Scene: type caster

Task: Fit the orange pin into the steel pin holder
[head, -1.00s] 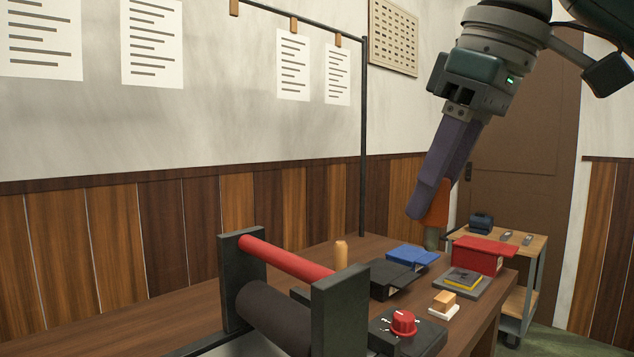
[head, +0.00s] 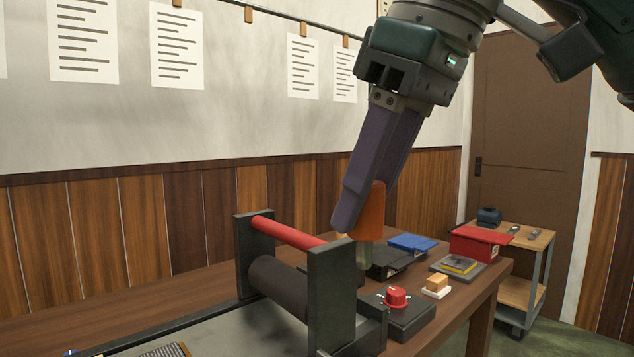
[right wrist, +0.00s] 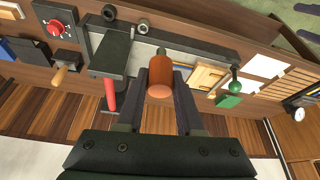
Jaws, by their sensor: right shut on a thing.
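My right gripper (head: 364,208) is shut on the orange pin (head: 373,212). The pin is in the air, apart from the table as far as I can tell. I cannot clearly identify the steel pin holder in either view. My left gripper is in neither view.
A roller frame with a red bar (head: 287,232) and dark roller (head: 290,287) stands below left of the pin. A red knob (head: 396,297) on a dark box is beside it. A red box (head: 477,246) and blue item (head: 412,242) lie farther back on the table (head: 205,277).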

